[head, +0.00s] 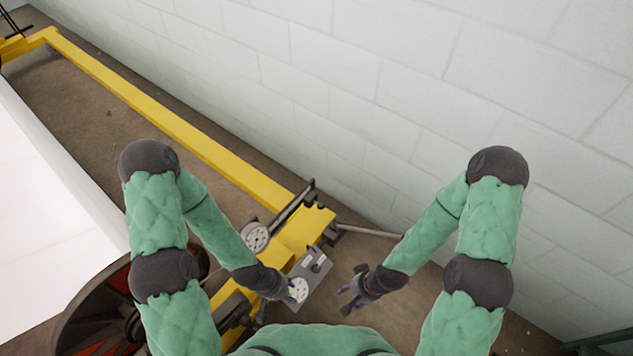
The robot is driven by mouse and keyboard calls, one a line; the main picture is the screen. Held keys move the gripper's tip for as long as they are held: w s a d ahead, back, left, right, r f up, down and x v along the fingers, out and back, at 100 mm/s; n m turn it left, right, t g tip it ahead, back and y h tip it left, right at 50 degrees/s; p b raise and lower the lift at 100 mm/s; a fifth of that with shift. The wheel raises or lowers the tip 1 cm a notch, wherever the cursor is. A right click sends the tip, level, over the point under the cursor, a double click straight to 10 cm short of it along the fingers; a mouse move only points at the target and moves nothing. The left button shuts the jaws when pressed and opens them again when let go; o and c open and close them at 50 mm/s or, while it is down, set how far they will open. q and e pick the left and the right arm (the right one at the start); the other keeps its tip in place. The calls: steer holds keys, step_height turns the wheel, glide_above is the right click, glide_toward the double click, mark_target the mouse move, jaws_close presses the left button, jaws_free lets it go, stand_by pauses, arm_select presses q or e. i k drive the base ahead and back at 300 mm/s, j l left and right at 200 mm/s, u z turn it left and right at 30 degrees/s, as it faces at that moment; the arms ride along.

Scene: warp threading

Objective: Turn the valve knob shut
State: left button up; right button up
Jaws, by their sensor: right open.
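A small grey control box (322,283) sits on the yellow frame, low in the middle of the head view. A dark knob-like part (316,265) stands on its upper half, and a round white dial (299,289) is on its lower left. I cannot tell for sure which part is the valve knob. My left gripper (277,306) is at the box's lower left, overlapping the dial's edge in the picture; contact and its jaw opening are unclear. My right gripper (348,302) is open and empty, right of the box and apart from it.
A yellow beam (160,110) runs from upper left to the middle. A second round dial (256,236) and a dark lever (296,203) sit by its near end. A grey rod (368,231) extends right. A pale block wall (420,90) stands behind. A large dark reel (85,315) is lower left.

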mark_target(315, 268)
steer(key=u, duration=1.4)
steer(key=k+z, duration=0.2)
steer(key=z, duration=0.15)
steer(key=k+z, duration=0.15)
steer(key=z, duration=0.25)
steer(key=k+z, duration=0.2)
steer(key=z, duration=0.15)
